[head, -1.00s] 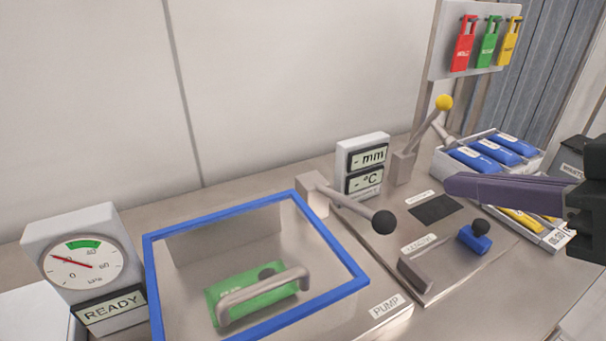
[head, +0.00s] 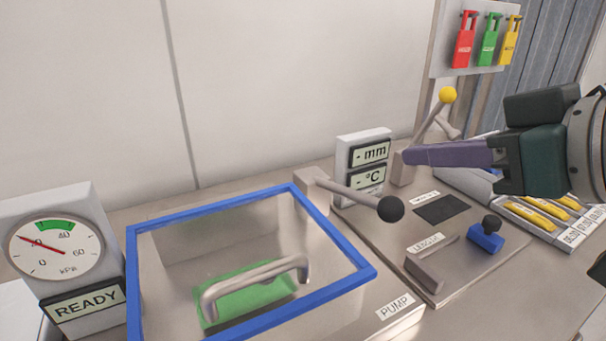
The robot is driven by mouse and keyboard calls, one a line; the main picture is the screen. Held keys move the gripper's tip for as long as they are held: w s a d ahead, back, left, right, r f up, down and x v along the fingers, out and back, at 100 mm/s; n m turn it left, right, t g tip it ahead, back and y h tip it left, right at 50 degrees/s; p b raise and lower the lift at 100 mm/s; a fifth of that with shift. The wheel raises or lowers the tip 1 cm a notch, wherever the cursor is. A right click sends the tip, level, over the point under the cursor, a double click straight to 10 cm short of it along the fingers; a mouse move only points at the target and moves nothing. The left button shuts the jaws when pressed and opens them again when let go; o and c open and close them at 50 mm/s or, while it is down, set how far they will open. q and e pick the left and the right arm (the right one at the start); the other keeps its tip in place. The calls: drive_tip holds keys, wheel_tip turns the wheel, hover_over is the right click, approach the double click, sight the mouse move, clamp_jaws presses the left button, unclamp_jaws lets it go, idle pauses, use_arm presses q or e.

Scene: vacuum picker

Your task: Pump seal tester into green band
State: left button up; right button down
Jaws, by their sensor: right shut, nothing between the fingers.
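The seal tester is a clear box with a blue rim (head: 258,204) and a grey handle on its lid; a green pack (head: 240,300) lies inside. Its gauge (head: 55,249) stands at the left. The red needle points left of the green band (head: 55,225), and the display below reads READY. The pump lever (head: 345,193) has a black ball knob and slants down to the right behind the PUMP label (head: 395,306). My right gripper (head: 408,155) is shut and empty, above and a little right of the knob, apart from it. My left gripper is out of view.
A lever with a yellow knob (head: 447,95) stands behind my right gripper. A mm and °C display (head: 362,166) is beside it. A blue block with a black knob (head: 486,236) and a tray of yellow packs (head: 540,216) lie to the right. Red, green and yellow tags hang behind.

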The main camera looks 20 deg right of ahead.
sight(399, 214)
drive_tip(key=x, duration=0.4)
drive_tip(key=shift+s+f+b, duration=0.15)
drive_tip(key=shift+s+f, duration=0.1)
drive_tip(key=shift+f, duration=0.35)
drive_tip(key=shift+s+f+b, duration=0.15)
drive_tip(key=shift+s+f, duration=0.05)
drive_tip(key=shift+f, duration=0.35)
drive_tip(key=shift+s+f, duration=0.1)
drive_tip(key=shift+f, duration=0.5)
